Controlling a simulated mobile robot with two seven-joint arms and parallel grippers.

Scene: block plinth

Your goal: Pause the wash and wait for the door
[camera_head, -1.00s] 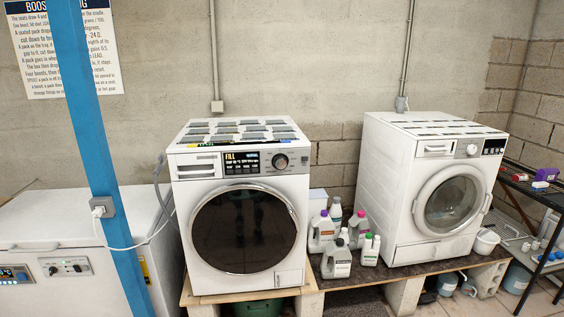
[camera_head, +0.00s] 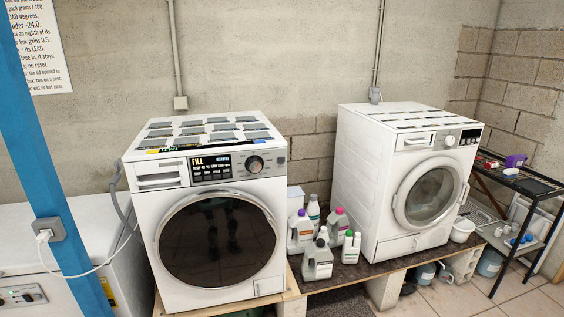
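A white front-loading washing machine (camera_head: 142,212) stands left of centre on a wooden plinth (camera_head: 292,302). Its round dark door (camera_head: 217,240) is shut. Its display (camera_head: 210,168) reads FILL, with small buttons below and a round dial (camera_head: 255,164) to the right. A second white machine (camera_head: 347,170) stands to the right; its round glass door (camera_head: 430,197) also looks shut, and its display is too small to read. Neither of my grippers is in view.
Several detergent bottles (camera_head: 318,262) stand between the machines. A black metal shelf (camera_head: 500,176) with small items is at the right. A blue post (camera_head: 38,150) with a socket and a white chest unit (camera_head: 90,225) are at the left. Tiled floor (camera_head: 530,295) shows at lower right.

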